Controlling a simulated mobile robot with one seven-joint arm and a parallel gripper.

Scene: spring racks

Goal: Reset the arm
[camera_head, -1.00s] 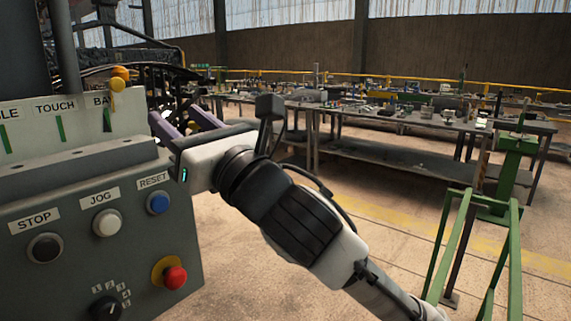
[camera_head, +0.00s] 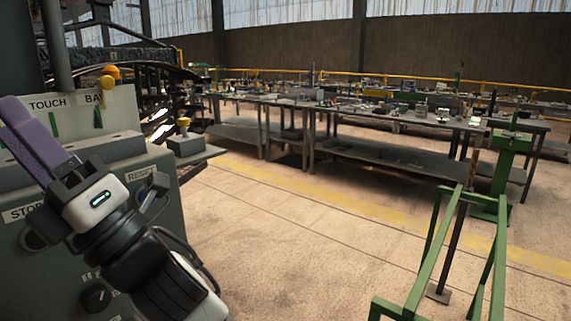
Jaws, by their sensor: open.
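My gripper (camera_head: 22,128), with purple fingers, is in front of the upper left of the grey-green control panel (camera_head: 172,215), pointing up and left. Its jaws are open, and nothing shows between them. The fingers overlap each other in this view, and their tips are near the left picture edge. The RESET label (camera_head: 140,176) shows just right of my wrist. The STOP label (camera_head: 18,212) shows partly to the left. I cannot tell whether the arm touches the panel.
A black dial (camera_head: 96,297) is low on the panel. A green metal frame (camera_head: 425,265) stands at the right. Long workbenches (camera_head: 390,172) with small items stand behind. The floor between is clear.

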